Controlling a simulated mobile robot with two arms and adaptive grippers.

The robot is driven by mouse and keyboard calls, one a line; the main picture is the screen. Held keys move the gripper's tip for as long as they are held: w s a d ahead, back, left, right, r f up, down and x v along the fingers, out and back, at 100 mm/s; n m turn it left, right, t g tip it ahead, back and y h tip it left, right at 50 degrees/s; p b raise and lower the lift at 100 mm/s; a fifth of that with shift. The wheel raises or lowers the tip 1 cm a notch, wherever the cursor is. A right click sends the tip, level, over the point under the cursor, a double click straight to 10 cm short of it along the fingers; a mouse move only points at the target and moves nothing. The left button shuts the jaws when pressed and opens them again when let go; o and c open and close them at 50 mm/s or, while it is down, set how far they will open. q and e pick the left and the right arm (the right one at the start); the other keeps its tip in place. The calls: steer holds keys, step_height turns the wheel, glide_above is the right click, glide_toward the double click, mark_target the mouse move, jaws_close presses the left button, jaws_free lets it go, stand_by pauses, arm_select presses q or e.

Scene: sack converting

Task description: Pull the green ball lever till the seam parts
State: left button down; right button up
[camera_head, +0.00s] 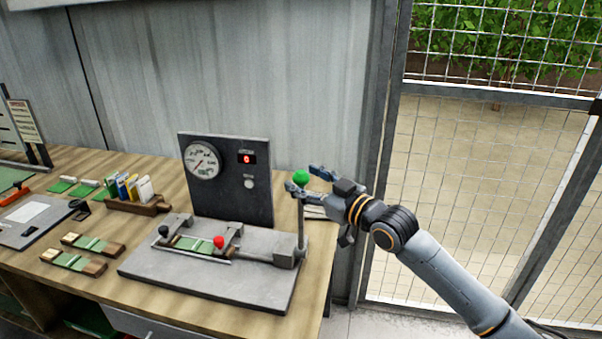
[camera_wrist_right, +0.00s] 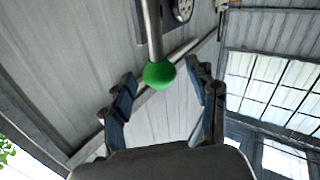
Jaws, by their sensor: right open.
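The green ball lever (camera_head: 301,177) stands upright at the right end of a grey test rig (camera_head: 215,285) on the wooden bench. Its ball also shows in the right wrist view (camera_wrist_right: 159,74), between the finger pads, with its rod running up out of the picture. My right gripper (camera_head: 305,180) is open, with its fingers on either side of the ball and gaps showing to both pads. A green seam sample (camera_head: 195,244) lies in the rig between clamps with a black knob (camera_head: 163,230) and a red knob (camera_head: 218,241). My left gripper is not in view.
An upright panel with a dial gauge (camera_head: 203,161) and a red display reading 0 (camera_head: 247,159) stands behind the rig. Loose samples (camera_head: 83,253) and a wooden holder with cards (camera_head: 137,201) lie to the left. A wire mesh gate (camera_head: 480,180) stands at the right.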

steer(key=shift+x, duration=0.95)
jaws_close()
